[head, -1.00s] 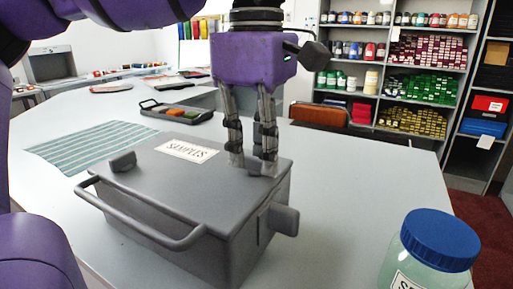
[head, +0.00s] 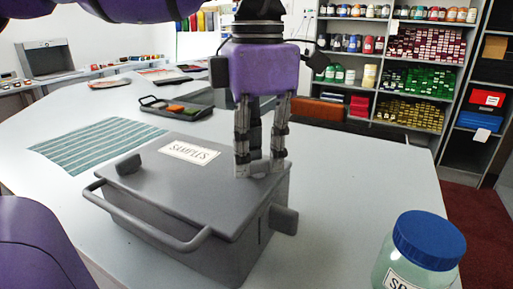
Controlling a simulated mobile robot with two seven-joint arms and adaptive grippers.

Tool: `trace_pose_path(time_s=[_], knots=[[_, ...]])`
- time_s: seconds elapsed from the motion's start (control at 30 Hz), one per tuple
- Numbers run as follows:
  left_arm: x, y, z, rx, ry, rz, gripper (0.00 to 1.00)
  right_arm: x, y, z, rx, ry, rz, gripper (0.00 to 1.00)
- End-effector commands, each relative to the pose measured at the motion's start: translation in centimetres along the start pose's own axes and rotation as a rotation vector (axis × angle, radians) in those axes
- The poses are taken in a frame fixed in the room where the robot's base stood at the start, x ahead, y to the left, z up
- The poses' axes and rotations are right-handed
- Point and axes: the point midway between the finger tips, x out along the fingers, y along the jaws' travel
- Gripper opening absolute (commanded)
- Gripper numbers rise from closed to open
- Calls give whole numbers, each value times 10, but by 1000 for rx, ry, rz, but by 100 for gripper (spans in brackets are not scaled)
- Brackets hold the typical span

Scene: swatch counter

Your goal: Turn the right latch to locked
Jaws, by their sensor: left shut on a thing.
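The grey box (head: 180,210) with a "SAMPLES" label (head: 190,153) stands on the counter, its lid shut. The left latch (head: 128,164) is a grey block at the lid's left side. My left gripper (head: 259,168) points straight down at the lid's right far part. Its fingers are shut on the right latch (head: 258,168), which is mostly hidden between them, so its exact angle is hard to tell. My right gripper is not in view.
A bar handle (head: 150,225) runs along the box's front, and a grey tab (head: 284,218) sticks out on its right side. A blue-lidded jar (head: 428,240) stands at front right. A striped cloth (head: 95,145) and a dark tray (head: 176,109) lie behind left.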

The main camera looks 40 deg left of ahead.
Motion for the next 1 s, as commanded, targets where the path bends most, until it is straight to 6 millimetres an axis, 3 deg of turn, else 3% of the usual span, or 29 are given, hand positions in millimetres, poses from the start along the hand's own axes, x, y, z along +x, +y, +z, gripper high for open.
trace_pose_path(time_s=[0.6, 1.0], knots=[[-1, 0, 0, -561, -2, 2, 0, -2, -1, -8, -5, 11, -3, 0], [-1, 0, 0, -768, -3, 1, 0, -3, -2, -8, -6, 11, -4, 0]])
